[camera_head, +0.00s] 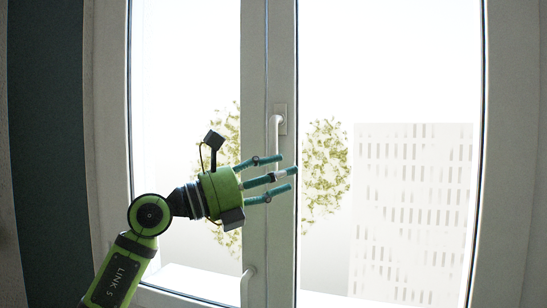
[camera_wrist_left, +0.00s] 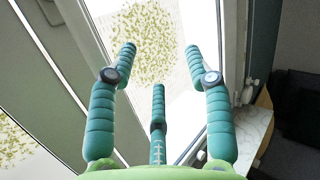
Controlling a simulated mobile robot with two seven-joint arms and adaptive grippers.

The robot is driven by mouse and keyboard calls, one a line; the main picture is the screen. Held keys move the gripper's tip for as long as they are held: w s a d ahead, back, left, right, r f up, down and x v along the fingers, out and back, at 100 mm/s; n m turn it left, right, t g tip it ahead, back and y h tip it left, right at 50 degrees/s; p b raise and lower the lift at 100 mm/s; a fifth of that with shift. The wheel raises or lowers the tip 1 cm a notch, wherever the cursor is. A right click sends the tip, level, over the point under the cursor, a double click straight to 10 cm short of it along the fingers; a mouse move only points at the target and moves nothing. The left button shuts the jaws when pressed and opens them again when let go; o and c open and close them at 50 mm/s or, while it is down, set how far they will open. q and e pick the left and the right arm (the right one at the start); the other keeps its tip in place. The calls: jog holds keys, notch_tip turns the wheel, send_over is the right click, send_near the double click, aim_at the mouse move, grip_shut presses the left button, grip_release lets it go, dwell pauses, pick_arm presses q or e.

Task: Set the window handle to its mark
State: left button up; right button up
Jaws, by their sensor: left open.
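The white window handle (camera_head: 274,140) hangs straight down from its plate on the middle frame post in the head view. A second pale handle (camera_head: 246,284) shows lower on the same post. I cannot make out a mark. My left gripper (camera_head: 285,172) has its green-blue fingers spread and empty, pointing right across the post just below the upper handle. The upper finger overlaps the handle's lower end in the picture; I cannot tell whether they touch. In the left wrist view the open fingers (camera_wrist_left: 160,62) have nothing between them. My right gripper is not in view.
Window glass (camera_head: 420,60) fills both sides of the post, with trees and a pale building (camera_head: 412,210) outside. A dark wall (camera_head: 45,150) stands at the left. The left wrist view shows a pale marbled ledge (camera_wrist_left: 250,130) at the right.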

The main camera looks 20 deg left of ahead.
aim_at(272, 152)
pick_arm(q)
jog(key=a+r+t+y, duration=0.1)
jog(key=a+r+y, duration=0.35)
jog(key=a, duration=0.25)
jog(key=shift+y, duration=0.35)
jog(key=p+x, duration=0.1)
jog(key=x, duration=0.1)
jog(key=p+x, duration=0.1)
jog(key=x, duration=0.2)
jog(key=p+x, duration=0.1)
jog(key=x, duration=0.1)
jog(key=shift+w+f+p, duration=0.25)
jog(key=shift+f+p, duration=0.1)
jog(key=shift+p, duration=0.05)
grip_shut()
